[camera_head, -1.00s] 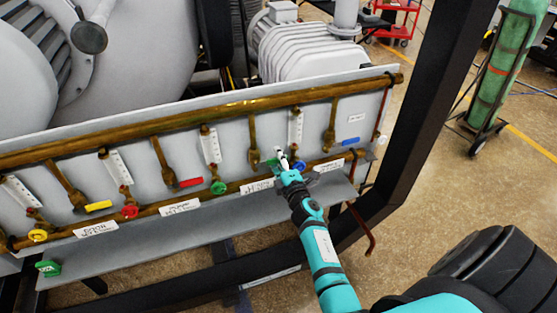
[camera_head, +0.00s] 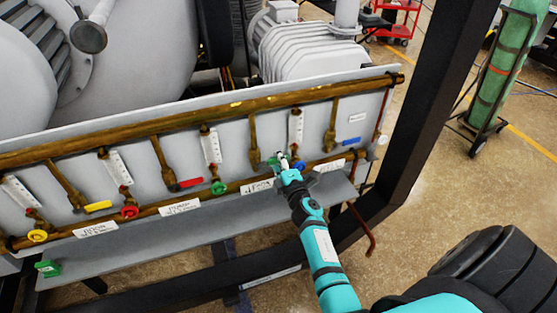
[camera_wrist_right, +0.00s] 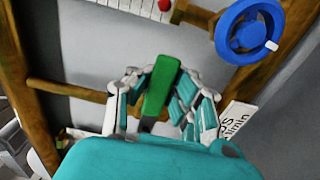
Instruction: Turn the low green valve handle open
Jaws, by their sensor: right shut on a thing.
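The green valve handle (camera_wrist_right: 161,86) is a flat bar between the fingers of my right gripper (camera_wrist_right: 160,98) in the right wrist view. The fingers close on it from both sides. In the head view my right gripper (camera_head: 284,162) is at the lower pipe of the panel, toward its right part, and only a small bit of green shows beside the fingertips. The valve body behind the handle is mostly hidden. My left gripper is not in view.
A blue round knob (camera_wrist_right: 248,31) sits close to the right gripper. Yellow (camera_head: 98,206) and red (camera_head: 190,183) bar handles and a round green knob (camera_head: 218,188) line the panel to the left. A grey shelf (camera_head: 160,238) runs below. A black frame post (camera_head: 425,90) stands right.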

